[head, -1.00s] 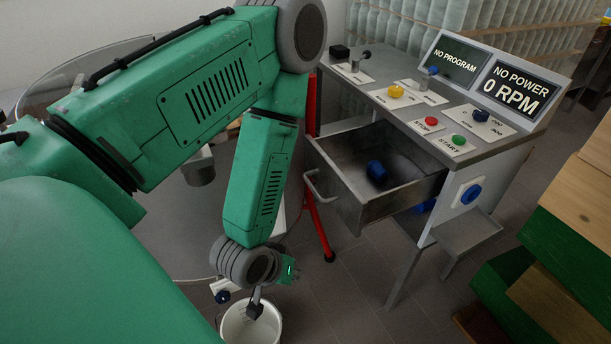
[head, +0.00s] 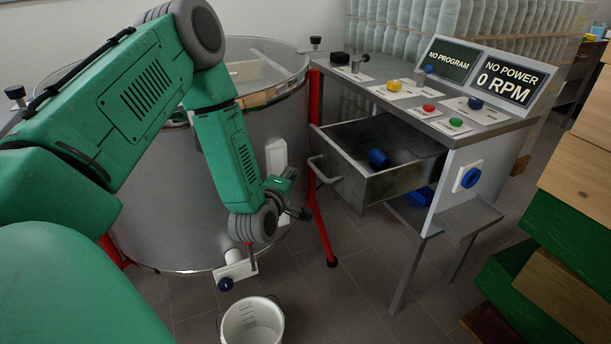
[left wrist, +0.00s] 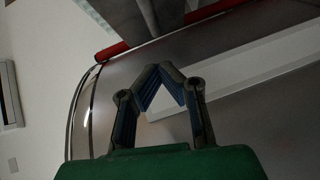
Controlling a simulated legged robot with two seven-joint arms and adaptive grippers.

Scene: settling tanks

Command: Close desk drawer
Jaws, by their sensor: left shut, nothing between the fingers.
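The grey metal desk drawer (head: 396,180) stands pulled out of the control desk (head: 476,134), toward the left front. Its bar handle (head: 322,170) is on the front panel. A blue cylindrical object (head: 378,159) lies inside the drawer. My left gripper (head: 303,214) is to the left of the drawer and a little below the handle, apart from it in the picture. In the left wrist view the left gripper's fingers (left wrist: 152,72) meet at the tips with nothing between them. My right gripper is not in view.
A large round metal tank (head: 180,215) stands behind my left arm, with a red leg (head: 318,225) near the drawer. A white bucket (head: 252,322) is on the floor below. Stacked green and wooden boxes (head: 560,235) stand at the right. Floor in front of the desk is clear.

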